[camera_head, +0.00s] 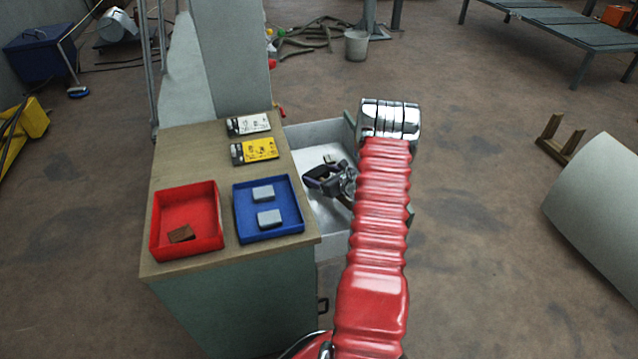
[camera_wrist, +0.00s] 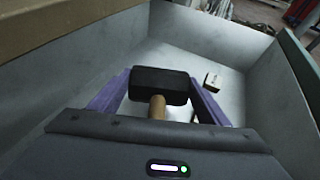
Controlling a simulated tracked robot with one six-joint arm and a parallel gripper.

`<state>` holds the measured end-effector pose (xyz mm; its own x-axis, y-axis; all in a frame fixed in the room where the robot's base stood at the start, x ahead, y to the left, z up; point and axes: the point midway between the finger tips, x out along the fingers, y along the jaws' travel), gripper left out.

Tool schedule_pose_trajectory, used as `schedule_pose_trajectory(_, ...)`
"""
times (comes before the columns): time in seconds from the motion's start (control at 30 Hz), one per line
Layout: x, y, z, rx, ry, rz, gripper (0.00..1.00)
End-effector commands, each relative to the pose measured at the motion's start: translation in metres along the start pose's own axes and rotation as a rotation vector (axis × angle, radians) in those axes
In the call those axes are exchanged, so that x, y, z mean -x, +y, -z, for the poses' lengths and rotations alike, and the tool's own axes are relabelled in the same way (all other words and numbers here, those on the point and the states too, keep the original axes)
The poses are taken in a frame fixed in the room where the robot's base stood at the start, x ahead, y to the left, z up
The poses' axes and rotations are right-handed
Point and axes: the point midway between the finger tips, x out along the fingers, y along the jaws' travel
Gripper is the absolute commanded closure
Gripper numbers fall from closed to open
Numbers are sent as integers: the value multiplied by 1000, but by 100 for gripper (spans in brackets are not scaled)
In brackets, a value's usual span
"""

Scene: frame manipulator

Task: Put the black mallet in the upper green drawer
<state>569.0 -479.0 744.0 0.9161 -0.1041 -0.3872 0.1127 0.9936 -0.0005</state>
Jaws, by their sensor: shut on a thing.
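The black mallet (camera_wrist: 160,86) has a black head and a wooden handle, and shows in the wrist view between the purple fingers of my gripper (camera_wrist: 158,92). My gripper is shut on it. The open drawer (camera_wrist: 210,36) has pale grey inner walls, and the mallet is inside or just above it; I cannot tell whether it touches the floor. In the head view the drawer (camera_head: 318,132) sticks out to the right of the cabinet. My gripper (camera_head: 322,180) is over its inside there, and my red arm hides much of the drawer.
A small pale box (camera_wrist: 212,81) lies on the drawer floor near the mallet. The cabinet top (camera_head: 180,155) holds a red tray (camera_head: 158,232), a blue tray (camera_head: 240,222) with grey blocks, a yellow box (camera_head: 258,150) and a white box (camera_head: 250,124). The drawer walls surround my gripper.

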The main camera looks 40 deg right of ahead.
Motion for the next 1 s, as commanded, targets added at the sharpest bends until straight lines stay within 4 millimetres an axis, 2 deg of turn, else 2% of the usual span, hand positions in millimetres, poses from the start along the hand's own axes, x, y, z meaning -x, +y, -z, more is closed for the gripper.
schedule_pose_trajectory(0.23,-1,0,3,0,-1,0,65)
schedule_pose_trajectory(0.57,-14,0,32,0,-1,-1,65)
schedule_pose_trajectory(0.8,-14,1,34,-1,-1,-1,65)
schedule_pose_trajectory(0.83,-14,1,36,-2,1,-1,29)
schedule_pose_trajectory(1.0,-14,1,35,-1,1,-1,17)
